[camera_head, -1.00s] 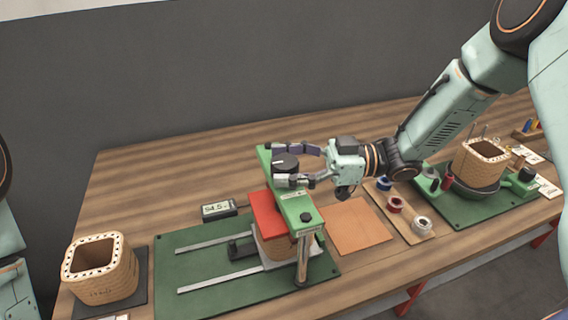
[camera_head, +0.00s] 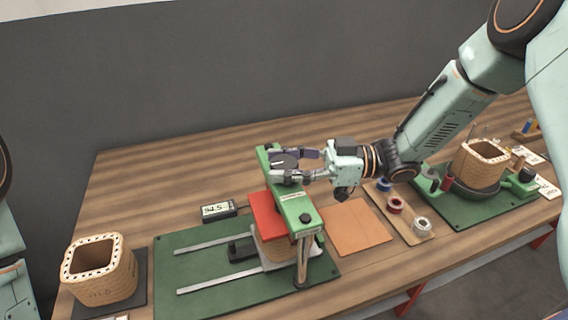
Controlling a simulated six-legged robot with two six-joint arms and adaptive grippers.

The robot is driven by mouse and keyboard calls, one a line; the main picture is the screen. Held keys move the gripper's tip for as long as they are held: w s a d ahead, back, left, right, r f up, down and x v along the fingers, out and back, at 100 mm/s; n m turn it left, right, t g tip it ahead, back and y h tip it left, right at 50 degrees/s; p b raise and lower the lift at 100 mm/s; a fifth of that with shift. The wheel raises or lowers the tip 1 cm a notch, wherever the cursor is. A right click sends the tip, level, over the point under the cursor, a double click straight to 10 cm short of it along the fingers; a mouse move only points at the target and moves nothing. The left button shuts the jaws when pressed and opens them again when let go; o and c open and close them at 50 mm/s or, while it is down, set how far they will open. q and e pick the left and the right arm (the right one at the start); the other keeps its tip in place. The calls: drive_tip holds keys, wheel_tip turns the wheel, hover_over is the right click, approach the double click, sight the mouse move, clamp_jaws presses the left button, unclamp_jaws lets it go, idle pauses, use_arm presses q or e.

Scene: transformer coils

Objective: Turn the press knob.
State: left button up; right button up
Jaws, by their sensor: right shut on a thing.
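The press (camera_head: 297,207) is a green crossbeam on metal posts over a green base plate (camera_head: 205,262). A red block (camera_head: 267,215) and a woven coil sit under the beam. The dark round press knob (camera_head: 284,161) stands on top of the beam towards its far end. My right gripper (camera_head: 285,163) comes in from the right and is shut on the knob, one finger on its far side and one on its near side. My left gripper is out of view; only part of my left arm shows at the left edge.
A small display (camera_head: 219,209) stands behind the base plate. A woven coil (camera_head: 99,272) stands at the front left. A brown sheet (camera_head: 357,228), a wooden strip with spools (camera_head: 396,205) and another green plate (camera_head: 486,206) with a coil (camera_head: 479,163) lie to the right.

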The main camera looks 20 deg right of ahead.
drive_tip(key=shift+r+m+t+p, duration=0.15)
drive_tip(key=shift+m+t+p, duration=0.35)
drive_tip(key=shift+t+p, duration=0.15)
drive_tip(key=shift+m+t+h+p, duration=0.35)
drive_tip(key=shift+m+t+h, duration=0.15)
drive_tip(key=shift+t, duration=0.35)
drive_tip(key=o, duration=1.2)
drive_tip(key=shift+d, duration=0.1)
drive_tip(key=shift+v, duration=5.9)
